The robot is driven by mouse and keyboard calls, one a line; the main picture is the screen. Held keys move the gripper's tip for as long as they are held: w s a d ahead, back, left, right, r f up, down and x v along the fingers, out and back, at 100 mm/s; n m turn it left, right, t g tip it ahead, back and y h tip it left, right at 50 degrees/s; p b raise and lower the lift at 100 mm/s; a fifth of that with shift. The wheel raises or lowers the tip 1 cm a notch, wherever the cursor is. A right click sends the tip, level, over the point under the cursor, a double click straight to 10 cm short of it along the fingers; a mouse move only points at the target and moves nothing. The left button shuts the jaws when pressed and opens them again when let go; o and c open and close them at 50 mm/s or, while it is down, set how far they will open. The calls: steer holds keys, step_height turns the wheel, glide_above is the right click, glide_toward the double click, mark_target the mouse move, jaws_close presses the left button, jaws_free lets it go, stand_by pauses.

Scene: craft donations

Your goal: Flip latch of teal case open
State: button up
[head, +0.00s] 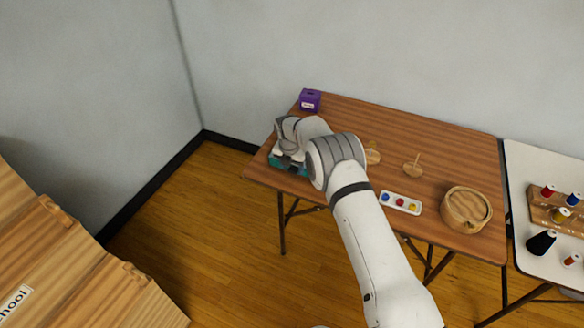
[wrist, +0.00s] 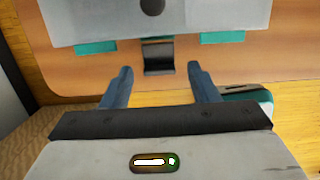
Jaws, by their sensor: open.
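The teal case (head: 288,165) sits at the left end of the wooden table, mostly hidden behind my arm in the head view. In the wrist view, teal parts (wrist: 97,47) show below a grey panel. A dark latch (wrist: 158,58) hangs at the middle of the panel's lower edge. My gripper (wrist: 161,76) is open, its two fingers apart on either side of the latch in the picture. No contact with the latch can be made out. In the head view the fingers are hidden by my arm.
The wooden table (head: 451,129) also holds a purple box (head: 310,100), a white tray (head: 401,203) with coloured pieces, a round wooden box (head: 466,209) and small wooden items (head: 413,165). A white table (head: 530,165) with thread spools adjoins on the right.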

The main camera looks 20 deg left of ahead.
step_height(320, 180, up, 7)
steer(key=s+b, duration=0.1)
steer(key=shift+r+b, duration=0.15)
steer(key=shift+b, duration=0.2)
steer(key=shift+s, duration=0.1)
steer(key=s+d+r+m, duration=0.4)
steer(key=d+r+m, duration=0.4)
steer(key=d+r, duration=0.4)
steer(key=s+d+r+m, duration=0.4)
steer(key=d+r+m, duration=0.4)
steer(key=d+r, duration=0.45)
steer(key=s+d+r+m+t, duration=0.1)
steer(key=s+d+r+m, duration=0.3)
steer(key=s+d+m, duration=0.9)
steer(key=s+d+f+m, duration=0.1)
steer(key=s+d+m, duration=0.1)
steer(key=s, duration=0.6)
steer(key=s+d+f+m, duration=0.1)
steer(key=s+m, duration=0.3)
steer(key=s, duration=0.4)
steer(key=shift+d+f+t, duration=0.3)
steer(key=shift+d+f, duration=0.1)
steer(key=shift+d, duration=0.45)
